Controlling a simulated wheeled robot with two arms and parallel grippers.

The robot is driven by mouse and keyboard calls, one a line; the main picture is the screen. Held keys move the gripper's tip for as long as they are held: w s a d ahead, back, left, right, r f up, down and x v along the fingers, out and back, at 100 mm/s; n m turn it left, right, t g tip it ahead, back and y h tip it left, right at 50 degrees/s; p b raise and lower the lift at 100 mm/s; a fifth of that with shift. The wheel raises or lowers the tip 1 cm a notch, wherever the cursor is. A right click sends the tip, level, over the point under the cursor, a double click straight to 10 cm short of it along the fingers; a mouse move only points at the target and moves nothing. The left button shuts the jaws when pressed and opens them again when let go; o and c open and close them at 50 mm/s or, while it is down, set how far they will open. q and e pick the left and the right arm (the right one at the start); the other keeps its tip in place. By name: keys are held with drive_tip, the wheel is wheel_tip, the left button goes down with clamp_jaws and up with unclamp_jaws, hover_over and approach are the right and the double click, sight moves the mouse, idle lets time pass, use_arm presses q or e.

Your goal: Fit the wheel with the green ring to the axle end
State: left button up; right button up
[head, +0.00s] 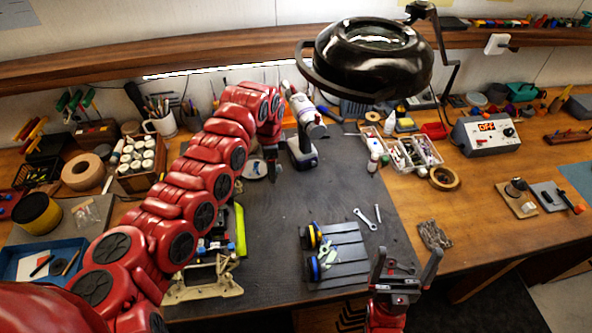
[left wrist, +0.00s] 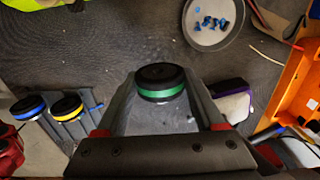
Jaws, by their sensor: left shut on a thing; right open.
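The wheel with the green ring (left wrist: 160,84) is black and sits between the two fingers of my left gripper (left wrist: 160,95) in the left wrist view. That gripper (head: 270,165) is shut on it, raised over the dark mat near the screw dish. In the head view I cannot make out the wheel. The car (head: 214,246), with a yellow-green part, is on a beige stand (head: 205,290) left of the mat's middle, partly behind my left arm. I cannot make out its axle end. My right gripper (head: 405,268) is open and empty at the front, right of the dark ribbed rack (head: 340,256).
A blue-ringed wheel (left wrist: 28,107) and a yellow-ringed wheel (left wrist: 67,108) are at the rack. A round dish (left wrist: 213,38) holds several blue screws. A power drill (head: 302,150) stands behind; wrenches (head: 365,218) lie right. A lamp (head: 370,65) overhangs the back. The mat's right side is fairly clear.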

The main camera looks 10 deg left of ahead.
use_arm(q)
drive_tip(key=shift+a, duration=0.15)
drive_tip(key=shift+a+b, duration=0.15)
drive_tip(key=shift+b, duration=0.2)
drive_tip(key=shift+s+a+b, duration=0.1)
drive_tip(key=shift+s+a, duration=0.2)
drive_tip(key=shift+a, duration=0.6)
drive_tip(key=shift+s+a+b, duration=0.15)
drive_tip(key=shift+s+a, duration=0.1)
drive_tip(key=shift+a, duration=0.6)
drive_tip(key=shift+s+a+b, duration=0.1)
drive_tip(key=shift+s+a, duration=0.2)
drive_tip(key=shift+a, duration=0.6)
drive_tip(key=shift+b, duration=0.35)
drive_tip(key=shift+b, duration=0.7)
drive_tip(key=shift+s+a+b, duration=0.25)
drive_tip(key=shift+a+b, duration=0.45)
drive_tip(key=shift+a, duration=0.05)
drive_tip(key=shift+s+a+b, duration=0.2)
drive_tip(key=shift+a+b, duration=0.45)
drive_tip(key=shift+a, duration=0.1)
